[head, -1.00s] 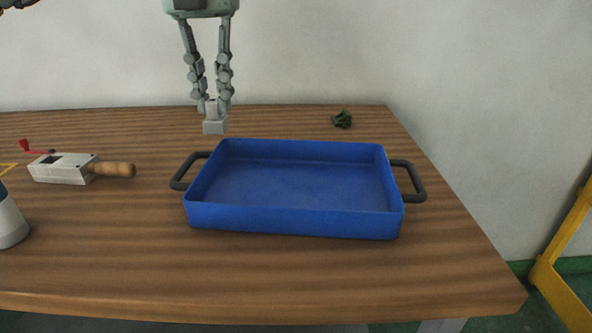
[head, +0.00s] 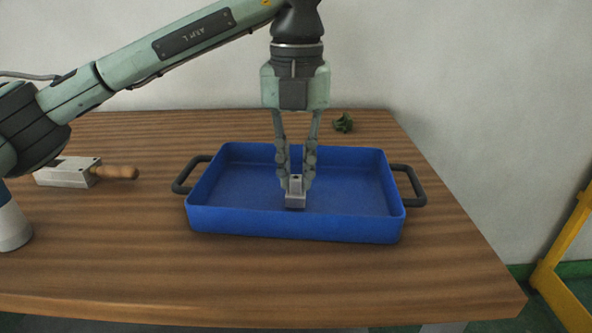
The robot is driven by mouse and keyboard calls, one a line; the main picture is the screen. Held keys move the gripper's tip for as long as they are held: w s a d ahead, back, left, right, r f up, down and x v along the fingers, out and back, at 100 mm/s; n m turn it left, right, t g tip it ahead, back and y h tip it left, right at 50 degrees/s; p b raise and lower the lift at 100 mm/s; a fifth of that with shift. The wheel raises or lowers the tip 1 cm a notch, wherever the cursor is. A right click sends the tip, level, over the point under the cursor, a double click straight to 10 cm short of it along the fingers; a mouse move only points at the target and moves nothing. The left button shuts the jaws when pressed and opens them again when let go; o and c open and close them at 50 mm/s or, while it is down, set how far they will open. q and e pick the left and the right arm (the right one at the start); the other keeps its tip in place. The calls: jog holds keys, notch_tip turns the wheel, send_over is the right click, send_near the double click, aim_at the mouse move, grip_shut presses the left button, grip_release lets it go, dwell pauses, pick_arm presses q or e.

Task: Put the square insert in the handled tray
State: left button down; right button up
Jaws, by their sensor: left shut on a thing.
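The square insert (head: 295,201) is a small light grey block with a narrower upper part. My left gripper (head: 296,183) points down and is shut on that upper part. The blue handled tray (head: 290,223) stands on the table with a dark handle at each side. The insert is over the middle of the tray, within its walls in the picture. I cannot tell whether it touches the tray floor. My right gripper is not in view.
A grey block-like tool with a wooden handle (head: 120,172) lies left of the tray, under my left arm. A white and blue object (head: 12,225) stands at the left edge. A dark green piece (head: 343,123) lies behind the tray. The table front is clear.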

pick_arm(q)
jog(key=shift+f, duration=0.4)
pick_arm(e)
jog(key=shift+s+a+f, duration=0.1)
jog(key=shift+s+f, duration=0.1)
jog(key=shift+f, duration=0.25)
pick_arm(q)
jog(key=shift+f, duration=0.1)
jog(key=c, duration=1.6)
grip_release()
jog(key=shift+o, duration=0.5)
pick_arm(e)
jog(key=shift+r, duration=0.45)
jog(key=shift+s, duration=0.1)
